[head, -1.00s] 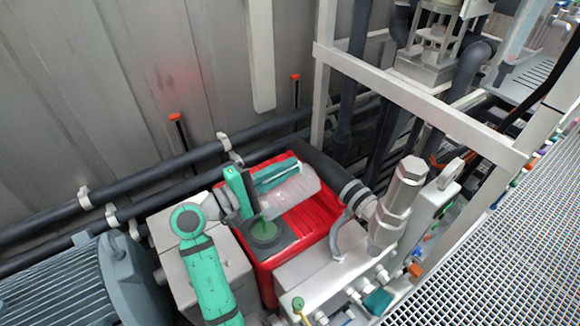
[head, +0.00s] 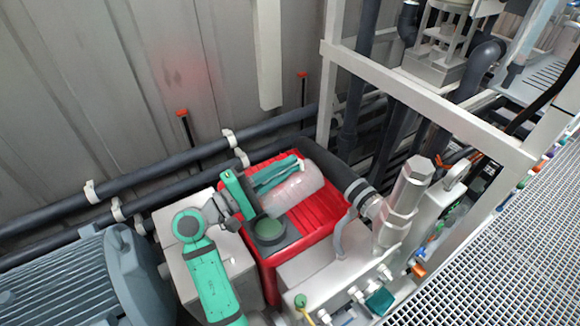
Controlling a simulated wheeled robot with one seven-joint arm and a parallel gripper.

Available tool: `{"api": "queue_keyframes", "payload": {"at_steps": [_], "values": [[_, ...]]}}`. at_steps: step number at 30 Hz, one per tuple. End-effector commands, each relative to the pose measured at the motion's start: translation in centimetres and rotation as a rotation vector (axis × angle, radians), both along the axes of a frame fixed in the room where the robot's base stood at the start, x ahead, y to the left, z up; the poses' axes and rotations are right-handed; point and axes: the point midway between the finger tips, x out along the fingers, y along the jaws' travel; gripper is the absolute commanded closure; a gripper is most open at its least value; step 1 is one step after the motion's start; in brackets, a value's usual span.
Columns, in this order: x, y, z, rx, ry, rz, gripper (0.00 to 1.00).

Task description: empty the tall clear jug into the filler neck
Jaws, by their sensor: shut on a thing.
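The clear jug (head: 300,190) lies tipped on its side above the red tank. Its mouth end is at the lower left, near the filler neck. My gripper (head: 276,174), with green fingers, is shut on the jug along its upper side. The filler neck (head: 270,246) is a round opening in a dark grey pad on the red tank, with green showing inside it. No stream shows between jug and neck now. I cannot tell whether liquid is left in the jug.
The red tank (head: 325,220) stands between a grey box (head: 225,268) and a metal block with fittings (head: 322,272). A pale frame (head: 440,105) and dark pipes stand close by. A blue-grey finned motor (head: 70,275) is at lower left.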

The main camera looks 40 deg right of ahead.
Motion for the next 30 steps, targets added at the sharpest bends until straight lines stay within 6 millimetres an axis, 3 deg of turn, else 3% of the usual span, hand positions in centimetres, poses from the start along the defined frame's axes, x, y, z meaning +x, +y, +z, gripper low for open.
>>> {"api": "queue_keyframes", "payload": {"at_steps": [9,30], "values": [[0.10,0.95,0.36,-0.062,0.005,0.001,1.00],[0.00,0.87,0.44,-0.069,0.005,-0.002,1.00]]}}
